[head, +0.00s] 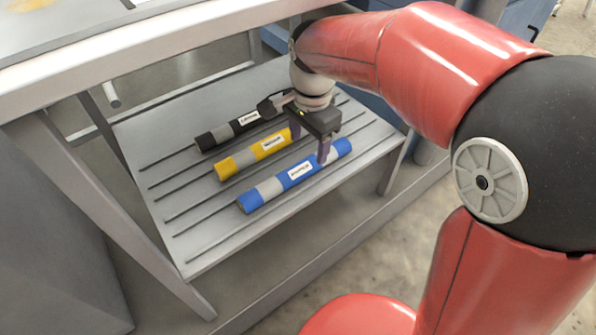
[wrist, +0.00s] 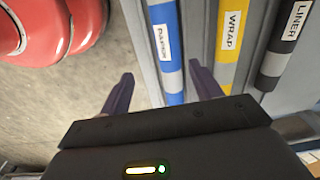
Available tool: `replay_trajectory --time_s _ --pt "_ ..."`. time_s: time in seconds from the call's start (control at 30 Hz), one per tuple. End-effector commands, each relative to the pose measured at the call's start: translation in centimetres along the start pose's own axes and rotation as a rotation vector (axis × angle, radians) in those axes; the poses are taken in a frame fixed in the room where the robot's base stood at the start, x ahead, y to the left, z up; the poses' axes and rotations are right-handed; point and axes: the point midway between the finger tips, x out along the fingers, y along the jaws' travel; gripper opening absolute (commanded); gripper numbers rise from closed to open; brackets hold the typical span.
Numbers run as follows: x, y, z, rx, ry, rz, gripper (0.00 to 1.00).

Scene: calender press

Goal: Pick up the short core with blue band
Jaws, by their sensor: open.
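A blue roll (head: 308,172) with a grey band and a white label lies on the slatted shelf (head: 205,235), nearest its front. In the wrist view the blue roll (wrist: 163,18) runs between my finger lines, a little to the right of their middle. My gripper (head: 309,147) is open and empty, pointing down over the right part of the blue and yellow rolls. In the wrist view both fingers of my gripper (wrist: 161,72) are apart. Contact with the roll cannot be told.
A yellow roll (head: 247,158) with grey bands, labelled WRAP in the wrist view (wrist: 232,30), lies behind the blue one. A black roll (head: 222,134) labelled LINER lies further back. The white table top (head: 150,47) overhangs the shelf, with legs at its sides.

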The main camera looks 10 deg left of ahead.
Motion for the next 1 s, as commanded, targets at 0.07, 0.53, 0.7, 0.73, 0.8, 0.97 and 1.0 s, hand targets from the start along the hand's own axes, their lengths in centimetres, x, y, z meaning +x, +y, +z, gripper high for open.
replay_trajectory --time_s 0.07,0.53,0.7,0.73,0.8,0.97,1.0 --pt "0.8 -1.2 0.8 0.024 0.000 0.020 0.64" --pt "5.5 -1.7 1.3 0.048 0.001 0.035 0.64" --pt "8.1 -1.6 1.3 0.048 0.000 0.035 0.64" --pt "8.4 -1.6 1.3 0.048 0.000 0.033 0.64" --pt "8.9 -1.6 1.3 0.048 0.000 0.033 0.64" --pt "9.1 -1.6 1.3 0.047 0.001 0.031 0.64" --pt "9.1 -1.6 1.3 0.047 0.001 0.031 0.64"
